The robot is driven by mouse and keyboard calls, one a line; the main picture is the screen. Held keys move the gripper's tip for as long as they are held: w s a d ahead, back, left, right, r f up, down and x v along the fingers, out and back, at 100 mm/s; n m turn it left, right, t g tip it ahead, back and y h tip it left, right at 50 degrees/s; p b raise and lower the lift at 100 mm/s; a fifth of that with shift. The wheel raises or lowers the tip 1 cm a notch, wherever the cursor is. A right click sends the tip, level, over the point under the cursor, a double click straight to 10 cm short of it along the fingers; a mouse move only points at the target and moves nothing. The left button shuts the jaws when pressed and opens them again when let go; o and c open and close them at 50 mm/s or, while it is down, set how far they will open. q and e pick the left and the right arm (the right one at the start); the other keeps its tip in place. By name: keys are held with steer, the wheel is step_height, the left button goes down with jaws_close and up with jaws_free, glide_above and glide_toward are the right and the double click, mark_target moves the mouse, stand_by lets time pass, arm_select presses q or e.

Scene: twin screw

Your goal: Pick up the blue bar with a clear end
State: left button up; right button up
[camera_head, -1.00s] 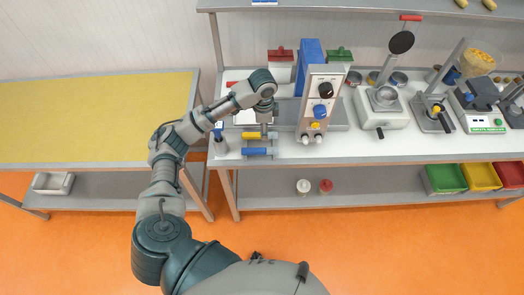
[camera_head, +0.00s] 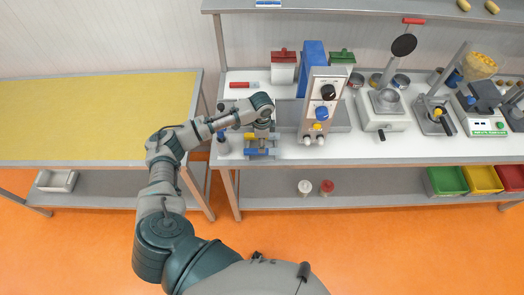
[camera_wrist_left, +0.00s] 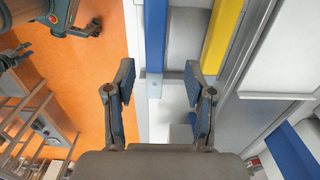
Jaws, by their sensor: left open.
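The blue bar (camera_head: 257,152) lies near the front edge of the bench at its left end, in front of a yellow bar (camera_head: 250,136). In the left wrist view the blue bar (camera_wrist_left: 155,35) runs down the picture, with the yellow bar (camera_wrist_left: 222,35) to its right. The blue bar's near end shows a pale grey piece with a small dark dot. My left gripper (camera_head: 262,143) is above the bars. Its open fingers (camera_wrist_left: 159,80) stand on either side of the pale end in the wrist view. I cannot tell the height gap. My right gripper is not in view.
A tall instrument with knobs (camera_head: 320,105) stands right of the gripper. A small dark bottle (camera_head: 222,146) stands to its left. A balance (camera_head: 384,110) and other apparatus are farther right. The yellow-topped table (camera_head: 90,115) at left is clear.

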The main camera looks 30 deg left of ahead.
arm_select(q)
steer(key=f, duration=0.4)
steer(key=shift+s+d+f, duration=0.15)
steer(key=shift+d, duration=0.05)
jaws_close()
steer(key=shift+r, duration=0.2)
